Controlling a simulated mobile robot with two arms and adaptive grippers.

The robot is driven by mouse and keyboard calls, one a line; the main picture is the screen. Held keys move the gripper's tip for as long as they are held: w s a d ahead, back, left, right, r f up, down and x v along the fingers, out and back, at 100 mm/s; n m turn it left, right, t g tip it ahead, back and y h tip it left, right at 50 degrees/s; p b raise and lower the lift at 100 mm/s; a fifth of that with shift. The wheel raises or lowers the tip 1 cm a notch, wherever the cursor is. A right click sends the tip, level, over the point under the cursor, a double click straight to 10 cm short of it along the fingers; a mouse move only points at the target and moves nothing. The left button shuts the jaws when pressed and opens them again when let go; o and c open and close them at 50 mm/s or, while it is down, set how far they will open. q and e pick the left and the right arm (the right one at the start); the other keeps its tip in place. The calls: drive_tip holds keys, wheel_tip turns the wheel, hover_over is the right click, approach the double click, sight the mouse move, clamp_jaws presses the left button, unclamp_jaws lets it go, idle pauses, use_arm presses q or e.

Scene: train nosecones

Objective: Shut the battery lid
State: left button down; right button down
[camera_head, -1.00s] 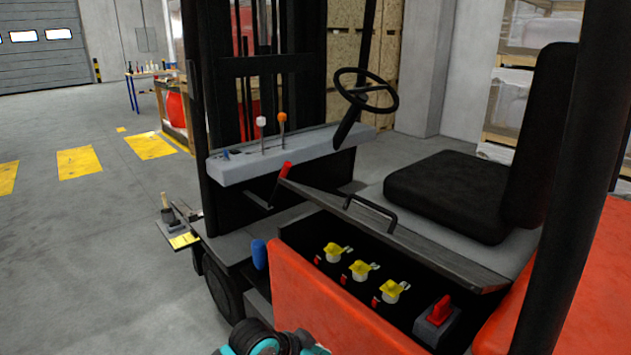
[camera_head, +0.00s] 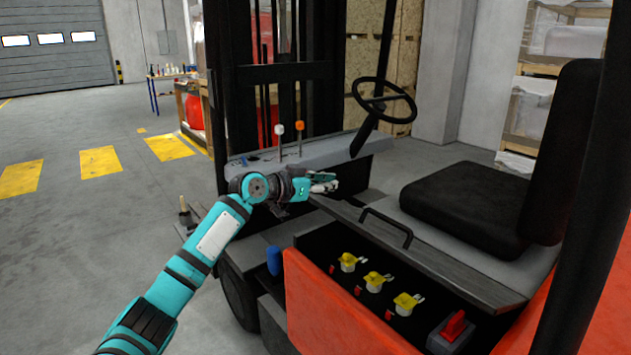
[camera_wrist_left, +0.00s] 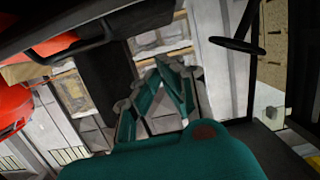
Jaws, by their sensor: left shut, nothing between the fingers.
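The battery lid (camera_head: 445,268) is a long dark panel with a black loop handle (camera_head: 386,226). It stands open on the red forklift, with the battery compartment (camera_head: 330,268) exposed in front of it. Yellow-capped battery cells (camera_head: 375,281) show inside. My left gripper (camera_head: 328,182) is shut and empty at the lid's left end, close to its upper edge; I cannot tell whether they touch. Its closed teal fingers also show in the left wrist view (camera_wrist_left: 165,72). My right gripper is not in view.
The steering wheel (camera_head: 384,101) and the grey console with levers (camera_head: 290,160) stand behind my left gripper. The black seat (camera_head: 465,207) is behind the lid. A red switch (camera_head: 453,326) sits at the compartment's right end. Open floor lies to the left.

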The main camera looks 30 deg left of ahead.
sight(333, 210)
use_arm(q)
drive_tip(key=x, duration=0.1)
drive_tip(key=p+x, duration=0.1)
drive_tip(key=x, duration=0.2)
drive_tip(key=shift+s+f, duration=0.15)
drive_tip(key=shift+f, duration=0.1)
drive_tip(key=s+f, duration=0.1)
drive_tip(key=s+f+p, duration=0.1)
drive_tip(key=shift+a+f, duration=0.35)
drive_tip(key=shift+a, duration=0.05)
drive_tip(key=shift+f, duration=0.1)
drive_tip(key=shift+w+d, duration=0.1)
